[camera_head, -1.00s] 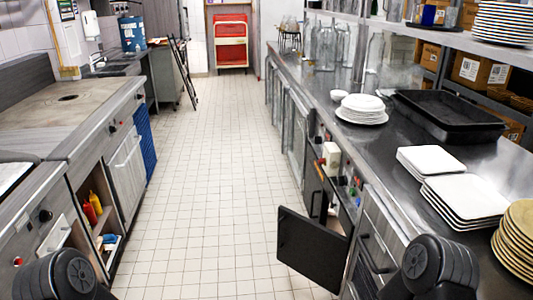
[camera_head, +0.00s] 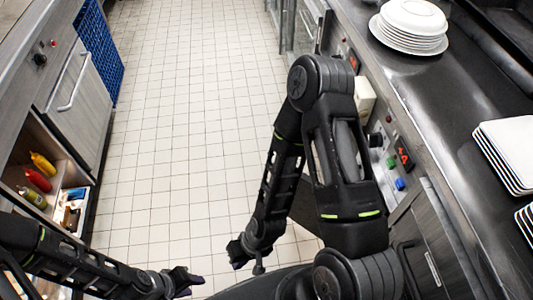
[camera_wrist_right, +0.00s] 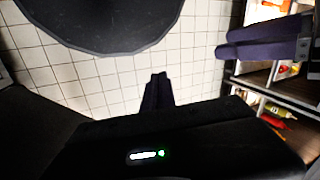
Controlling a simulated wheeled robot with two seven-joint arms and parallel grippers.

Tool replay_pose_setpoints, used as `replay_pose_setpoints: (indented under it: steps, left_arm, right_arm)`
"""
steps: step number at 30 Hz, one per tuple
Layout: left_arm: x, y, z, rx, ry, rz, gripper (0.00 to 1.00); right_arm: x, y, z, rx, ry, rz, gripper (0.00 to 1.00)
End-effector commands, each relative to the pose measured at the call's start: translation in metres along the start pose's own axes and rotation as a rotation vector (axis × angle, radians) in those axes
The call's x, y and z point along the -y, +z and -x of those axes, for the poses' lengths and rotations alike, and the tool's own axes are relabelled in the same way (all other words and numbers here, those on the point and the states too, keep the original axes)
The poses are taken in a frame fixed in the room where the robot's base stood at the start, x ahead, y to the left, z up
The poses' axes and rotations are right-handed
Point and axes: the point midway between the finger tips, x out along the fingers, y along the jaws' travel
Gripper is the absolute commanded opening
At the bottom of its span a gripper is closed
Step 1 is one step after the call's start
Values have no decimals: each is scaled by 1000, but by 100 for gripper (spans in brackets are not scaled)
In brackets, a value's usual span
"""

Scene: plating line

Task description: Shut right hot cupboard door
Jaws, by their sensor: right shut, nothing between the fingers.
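The right hot cupboard door (camera_head: 307,212) is a dark panel standing open, out from the counter front on the right into the aisle. My right arm covers most of it in the head view. My right gripper (camera_head: 238,254) is shut and empty over the floor, left of the door and apart from it. Its shut fingers also show in the right wrist view (camera_wrist_right: 157,92), against floor tiles. My left gripper (camera_head: 187,282) is low at the left of my right gripper, over the floor. Its purple fingers lie together in the right wrist view (camera_wrist_right: 262,40), with nothing seen between them.
The steel counter (camera_head: 435,110) on the right bears stacked white plates (camera_head: 410,27) and square plates (camera_head: 508,150). Its front has controls (camera_head: 402,152). On the left, an open shelf holds bottles (camera_head: 38,180). The tiled aisle (camera_head: 190,130) between is clear ahead.

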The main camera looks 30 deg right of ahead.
Motion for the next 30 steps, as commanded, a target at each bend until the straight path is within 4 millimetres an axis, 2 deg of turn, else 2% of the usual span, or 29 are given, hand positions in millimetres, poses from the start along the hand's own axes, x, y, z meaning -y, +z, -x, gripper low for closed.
replay_pose_setpoints:
  steps: [13,17,20,23,26,27,30]
  left_arm:
    - [0,0,-1,1,0,0,36]
    - [4,0,-10,0,0,0,36]
    - [10,0,-26,0,0,-1,36]
    - [18,0,-45,0,-1,-2,36]
    - [26,0,-65,-1,-1,-2,36]
    - [28,0,-72,-1,-1,-3,36]
    - [34,0,-85,-1,-1,-3,36]
  right_arm:
    - [0,-1,-1,1,-1,10,0]
    - [0,-16,-6,3,-22,158,0]
    - [-4,-42,-10,10,-38,446,0]
    - [-25,-79,-8,35,-6,871,0]
    - [-68,-126,8,108,105,1339,0]
    - [-89,-145,19,158,167,1513,0]
    - [-140,-190,56,322,327,1850,0]
